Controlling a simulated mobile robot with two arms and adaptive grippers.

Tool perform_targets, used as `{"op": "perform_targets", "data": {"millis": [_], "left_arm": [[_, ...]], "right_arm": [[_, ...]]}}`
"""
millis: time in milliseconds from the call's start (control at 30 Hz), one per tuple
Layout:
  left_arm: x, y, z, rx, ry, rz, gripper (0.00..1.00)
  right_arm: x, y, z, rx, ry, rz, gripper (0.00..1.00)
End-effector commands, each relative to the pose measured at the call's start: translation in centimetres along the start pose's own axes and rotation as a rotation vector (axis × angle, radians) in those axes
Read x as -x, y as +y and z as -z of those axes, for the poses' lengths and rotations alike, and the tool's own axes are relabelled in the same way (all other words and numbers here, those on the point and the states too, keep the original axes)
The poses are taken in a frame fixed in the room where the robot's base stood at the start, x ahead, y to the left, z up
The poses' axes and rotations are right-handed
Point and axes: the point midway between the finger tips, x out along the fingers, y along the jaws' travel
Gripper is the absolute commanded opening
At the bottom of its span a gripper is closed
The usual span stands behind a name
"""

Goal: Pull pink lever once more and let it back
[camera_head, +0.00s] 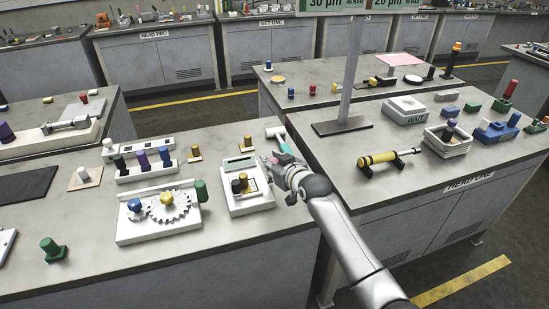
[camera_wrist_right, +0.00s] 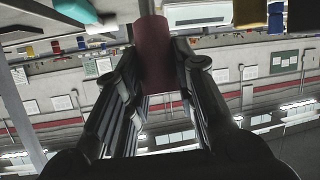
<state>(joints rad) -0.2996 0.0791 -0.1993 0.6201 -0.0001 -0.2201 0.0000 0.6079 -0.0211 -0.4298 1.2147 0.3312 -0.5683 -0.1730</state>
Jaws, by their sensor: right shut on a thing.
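The pink lever's grip (camera_wrist_right: 153,50) is a dull pink cylinder between the two fingers of my right gripper (camera_wrist_right: 152,72) in the right wrist view. The fingers are shut on it from both sides. In the head view my right gripper (camera_head: 279,166) is beside the right side of a white device (camera_head: 251,201) with a small display. The lever's base and lower part are hidden by the gripper. My left gripper is not in view.
A teal-headed tool (camera_head: 275,131) lies just behind the gripper. A white gear fixture (camera_head: 158,232) stands to the left. On the right table are a yellow-and-black cylinder tool (camera_head: 378,158) and a grey post's base (camera_head: 342,126).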

Motion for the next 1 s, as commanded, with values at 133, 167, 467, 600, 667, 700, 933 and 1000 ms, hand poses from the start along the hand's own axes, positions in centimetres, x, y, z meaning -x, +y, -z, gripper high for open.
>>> {"op": "perform_targets", "data": {"millis": [133, 167, 467, 600, 667, 700, 933, 1000], "left_arm": [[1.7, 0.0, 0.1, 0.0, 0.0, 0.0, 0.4], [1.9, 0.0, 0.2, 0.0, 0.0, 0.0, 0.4], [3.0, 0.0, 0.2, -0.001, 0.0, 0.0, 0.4], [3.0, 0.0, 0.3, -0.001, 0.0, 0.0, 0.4], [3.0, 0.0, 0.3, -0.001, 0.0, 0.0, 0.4], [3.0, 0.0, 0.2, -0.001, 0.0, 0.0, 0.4], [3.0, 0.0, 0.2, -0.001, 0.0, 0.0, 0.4], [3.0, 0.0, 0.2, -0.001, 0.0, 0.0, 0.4]], "right_arm": [[-0.4, 0.2, 0.9, -0.01, -0.071, 0.008, 0.0], [-0.4, 0.2, 0.9, -0.012, -0.084, 0.01, 0.0], [-1.0, 0.3, 0.9, -0.027, -0.171, 0.021, 0.0], [-1.1, 0.3, 0.9, -0.029, -0.181, 0.023, 0.0], [-1.1, 0.3, 0.9, -0.029, -0.182, 0.023, 0.0], [-1.1, 0.3, 0.9, -0.029, -0.182, 0.023, 0.0], [-1.1, 0.3, 0.9, -0.029, -0.18, 0.022, 0.0], [-1.1, 0.3, 0.9, -0.029, -0.18, 0.022, 0.34]]}}
